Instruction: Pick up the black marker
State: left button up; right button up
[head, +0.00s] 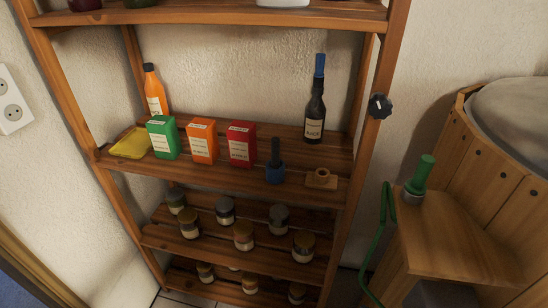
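A slim black upright object (276,151), which looks like the black marker, stands in a small blue holder (275,174). The holder sits near the front edge of the middle shelf (225,178), right of the red box (242,145). The marker's lower end is hidden in the holder. Neither of my grippers shows in the head view.
Left of the red box stand an orange box (203,142), a green box (163,139), a yellow tray (131,143) and an orange bottle (154,92). A dark bottle (315,115) stands behind, right. A small wooden piece (321,179) lies right of the holder. Jars fill lower shelves.

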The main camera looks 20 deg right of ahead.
aim_at(275, 142)
jog(key=k+l+z, duration=0.15)
jog(key=k+z, duration=0.25)
jog(key=k, duration=0.25)
jog(key=i+j+z, duration=0.1)
jog(key=z, duration=0.4)
jog(key=j+z, duration=0.1)
jog(key=z, duration=0.35)
jog(key=i+j, duration=0.15)
jog(key=j, duration=0.2)
jog(key=i+j, duration=0.15)
jog(key=j, duration=0.2)
jog(key=i+j, duration=0.1)
jog(key=j, duration=0.25)
jog(key=i+j, duration=0.15)
jog(key=j, duration=0.2)
jog(key=i+j, duration=0.15)
jog(key=j, duration=0.15)
